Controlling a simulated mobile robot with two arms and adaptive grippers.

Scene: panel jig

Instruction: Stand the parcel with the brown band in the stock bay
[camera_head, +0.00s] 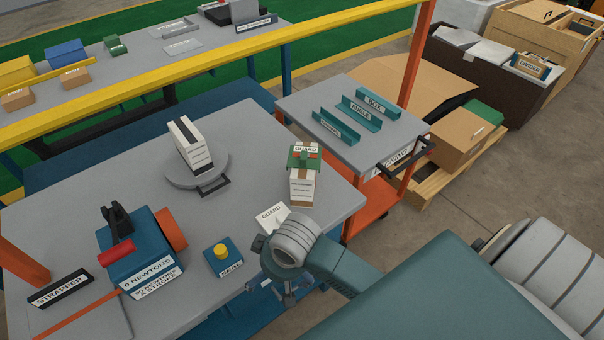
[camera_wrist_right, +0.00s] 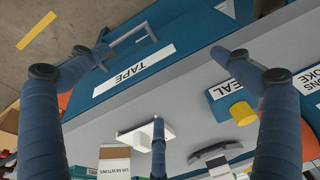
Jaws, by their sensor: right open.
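In the right wrist view a box (camera_wrist_right: 115,160) with a brownish face and a newtons label shows at the bottom, partly cut off. Another white parcel (camera_head: 188,142) with a dark band stands on the round turntable (camera_head: 178,179). No label reading stock bay is legible. My right gripper (camera_wrist_right: 168,62) is open and empty, in front of the bench's front edge; in the head view my wrist mostly hides it (camera_head: 286,290). My left gripper is out of view.
The blue newtons machine (camera_head: 130,262) and seal button (camera_head: 222,262) stand left. A blue tape drawer (camera_wrist_right: 135,70) is below the bench edge. A cart (camera_head: 345,150) with teal channels stands behind right; a yellow rail (camera_head: 190,72) crosses behind.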

